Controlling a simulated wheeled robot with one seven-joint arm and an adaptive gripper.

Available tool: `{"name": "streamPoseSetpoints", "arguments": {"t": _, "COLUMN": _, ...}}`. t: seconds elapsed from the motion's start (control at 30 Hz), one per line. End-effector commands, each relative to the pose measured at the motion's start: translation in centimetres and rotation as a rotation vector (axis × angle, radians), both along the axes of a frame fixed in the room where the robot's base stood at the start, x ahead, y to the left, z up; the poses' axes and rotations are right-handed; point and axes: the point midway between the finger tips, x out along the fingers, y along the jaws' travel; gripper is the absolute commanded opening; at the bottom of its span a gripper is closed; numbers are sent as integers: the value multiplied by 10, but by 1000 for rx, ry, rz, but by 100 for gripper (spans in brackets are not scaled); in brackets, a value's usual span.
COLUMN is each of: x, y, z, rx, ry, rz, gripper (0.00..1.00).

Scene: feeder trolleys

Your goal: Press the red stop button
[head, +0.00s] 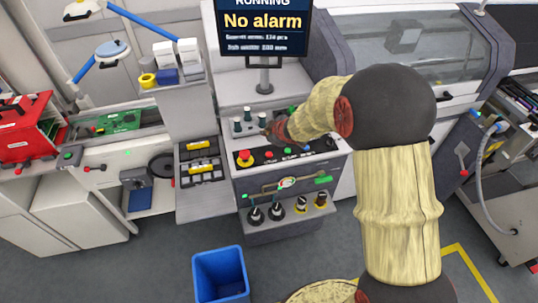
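A red mushroom-shaped stop button (245,155) on a yellow base sits at the left end of the sloped dark control panel (322,151), in the head view. My arm reaches in from the right, and its forearm points left over the panel. My gripper (272,132) is small and dark at the arm's end, to the upper right of the stop button and apart from it in the picture. Whether its fingers are open or shut cannot be made out. The arm hides part of the panel's back edge.
A screen (264,32) above reads "RUNNING" and "No alarm". Small knobs (248,120) stand on the ledge behind the panel. A smaller red button (268,156) is right of the stop button. A blue bin (220,275) stands on the floor in front.

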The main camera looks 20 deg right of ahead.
Motion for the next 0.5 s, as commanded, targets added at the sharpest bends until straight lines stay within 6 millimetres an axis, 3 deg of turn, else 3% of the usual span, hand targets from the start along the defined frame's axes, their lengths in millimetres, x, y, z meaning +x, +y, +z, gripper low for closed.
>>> {"name": "streamPoseSetpoints", "arguments": {"t": 0.5, "x": 0, "y": 0, "z": -60, "rx": 0, "ry": 1, "rz": -1, "gripper": 0}}
